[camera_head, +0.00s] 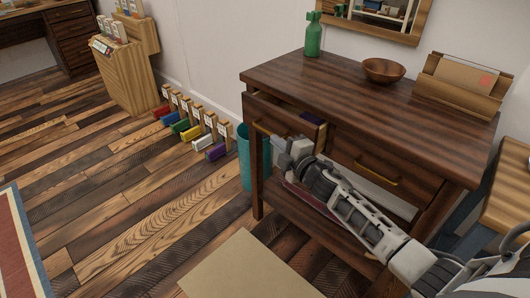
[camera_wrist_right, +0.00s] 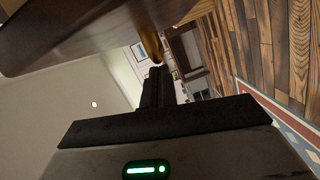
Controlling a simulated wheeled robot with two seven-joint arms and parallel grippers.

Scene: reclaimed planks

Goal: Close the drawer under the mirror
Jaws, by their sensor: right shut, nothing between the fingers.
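The dark wooden table (camera_head: 330,82) stands against the wall under the wood-framed mirror (camera_head: 385,28). Its left drawer (camera_head: 278,113) is pulled partly out, and its inside shows a little below the table top. Its brass handle (camera_head: 261,128) is on the front. The right drawer (camera_head: 385,160) looks shut. My right gripper (camera_head: 283,145) is shut and empty, just in front of the left drawer, close to its handle. In the right wrist view the shut fingers (camera_wrist_right: 157,85) point towards a brass handle (camera_wrist_right: 150,45); contact cannot be told. My left gripper is out of view.
A green bottle (camera_head: 313,38), a wooden bowl (camera_head: 384,70) and a letter holder (camera_head: 455,90) stand on the table top. A teal bin (camera_head: 245,160) stands by the table's left leg. Several coloured blocks with tags line the wall. A beige mat (camera_head: 245,270) lies on the open plank floor.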

